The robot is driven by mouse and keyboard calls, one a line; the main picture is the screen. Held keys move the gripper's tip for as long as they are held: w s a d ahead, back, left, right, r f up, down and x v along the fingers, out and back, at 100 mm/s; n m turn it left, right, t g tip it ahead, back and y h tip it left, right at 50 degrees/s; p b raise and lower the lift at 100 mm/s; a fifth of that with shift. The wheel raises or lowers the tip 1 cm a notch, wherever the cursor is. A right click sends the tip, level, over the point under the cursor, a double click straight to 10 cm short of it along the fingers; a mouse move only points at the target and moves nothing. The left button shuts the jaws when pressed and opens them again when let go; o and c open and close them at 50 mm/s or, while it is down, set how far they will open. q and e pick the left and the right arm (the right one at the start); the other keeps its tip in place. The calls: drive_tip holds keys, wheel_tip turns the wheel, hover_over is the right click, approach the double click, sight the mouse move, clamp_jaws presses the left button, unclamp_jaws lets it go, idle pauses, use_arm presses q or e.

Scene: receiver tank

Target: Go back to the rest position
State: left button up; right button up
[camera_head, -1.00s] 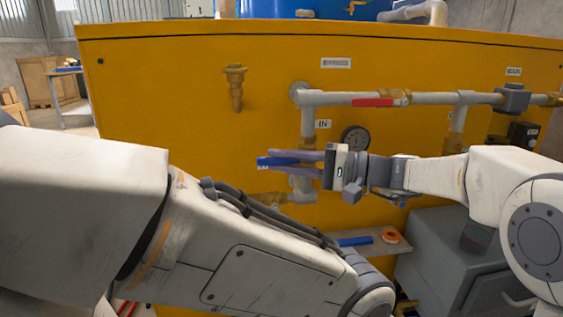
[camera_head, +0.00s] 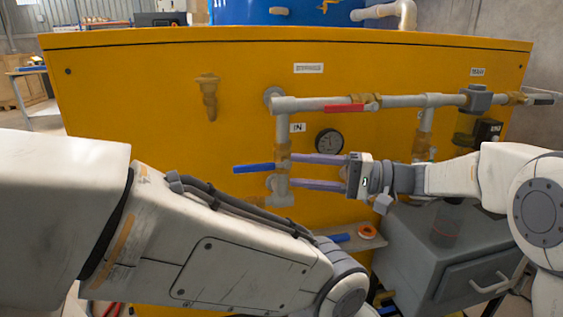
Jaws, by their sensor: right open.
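My right gripper (camera_head: 284,171) is open in the head view, in front of the yellow panel (camera_head: 120,120). Its two purple-grey fingers point left, spread one above the other, with nothing between them that I can make out. The fingertips overlap the vertical grey pipe in the picture; I cannot tell whether they touch it. A blue valve handle (camera_head: 253,168) lies level, just left of the fingertips and apart from them. My left arm crosses the lower left, and its gripper is out of view.
A pressure gauge (camera_head: 329,142) and a red valve handle (camera_head: 344,108) are close above my right gripper. A small shelf (camera_head: 352,243) carries an orange-ringed roll (camera_head: 367,231) and a blue item. A grey cabinet (camera_head: 452,258) stands at the lower right.

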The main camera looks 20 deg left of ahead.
drive_tip(key=shift+w+d, duration=0.15)
drive_tip(key=shift+d, duration=0.45)
drive_tip(key=shift+f, duration=0.1)
